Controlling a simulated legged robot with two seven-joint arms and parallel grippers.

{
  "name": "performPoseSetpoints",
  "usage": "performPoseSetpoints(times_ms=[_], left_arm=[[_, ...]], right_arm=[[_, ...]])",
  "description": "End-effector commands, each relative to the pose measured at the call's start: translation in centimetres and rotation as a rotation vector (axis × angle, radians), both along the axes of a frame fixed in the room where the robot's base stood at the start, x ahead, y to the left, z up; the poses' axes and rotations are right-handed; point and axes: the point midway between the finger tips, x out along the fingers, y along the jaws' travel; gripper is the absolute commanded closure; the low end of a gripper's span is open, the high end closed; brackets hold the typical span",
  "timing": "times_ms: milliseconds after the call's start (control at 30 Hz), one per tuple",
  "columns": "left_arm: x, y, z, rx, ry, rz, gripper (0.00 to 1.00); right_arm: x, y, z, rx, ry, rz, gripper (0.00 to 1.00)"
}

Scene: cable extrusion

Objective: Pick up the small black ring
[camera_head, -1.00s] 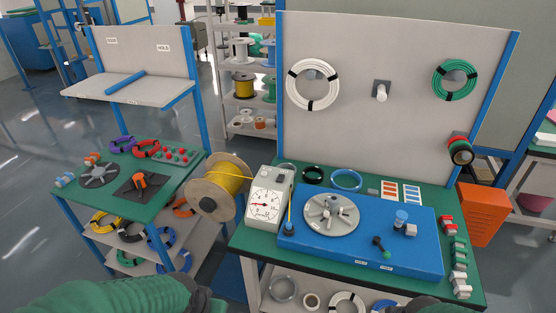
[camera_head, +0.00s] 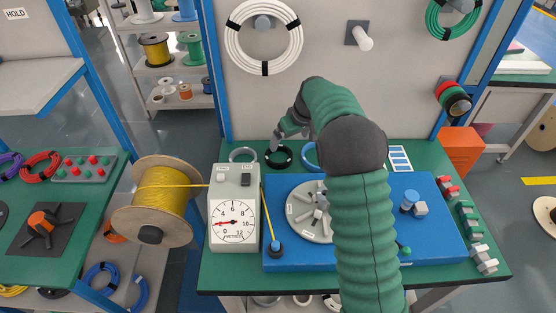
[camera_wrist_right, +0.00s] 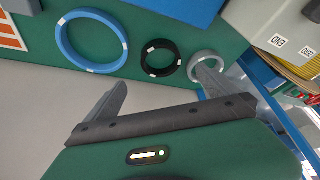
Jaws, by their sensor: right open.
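The small black ring (camera_head: 279,157) lies flat on the green table top at the back, between a grey ring and a blue ring. It also shows in the right wrist view (camera_wrist_right: 160,58), with small white marks on it. My right gripper (camera_head: 279,141) reaches in just above and behind the black ring. In the right wrist view its two fingers (camera_wrist_right: 163,78) are spread apart, with nothing between them, and the black ring lies beyond the gap. My left gripper is not in view.
The grey ring (camera_head: 243,155) and the blue ring (camera_head: 309,156) lie close on either side. The white meter box (camera_head: 234,208) and blue base plate (camera_head: 440,240) stand in front. The upright grey panel (camera_head: 330,60) rises directly behind.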

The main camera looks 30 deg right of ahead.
Motion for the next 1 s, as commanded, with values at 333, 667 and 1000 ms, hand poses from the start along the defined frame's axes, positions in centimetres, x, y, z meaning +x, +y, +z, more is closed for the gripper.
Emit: performPoseSetpoints(times_ms=[333, 667, 1000], left_arm=[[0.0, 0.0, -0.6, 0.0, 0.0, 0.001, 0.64], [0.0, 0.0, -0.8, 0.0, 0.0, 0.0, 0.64], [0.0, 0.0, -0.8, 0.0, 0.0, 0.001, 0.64]], right_arm=[[3.1, -0.3, -7.6, 0.005, 0.003, -0.001, 0.0], [5.8, 0.2, -11.7, 0.002, 0.005, 0.0, 0.0], [6.1, 0.0, -12.4, 0.003, 0.001, -0.002, 0.05]])
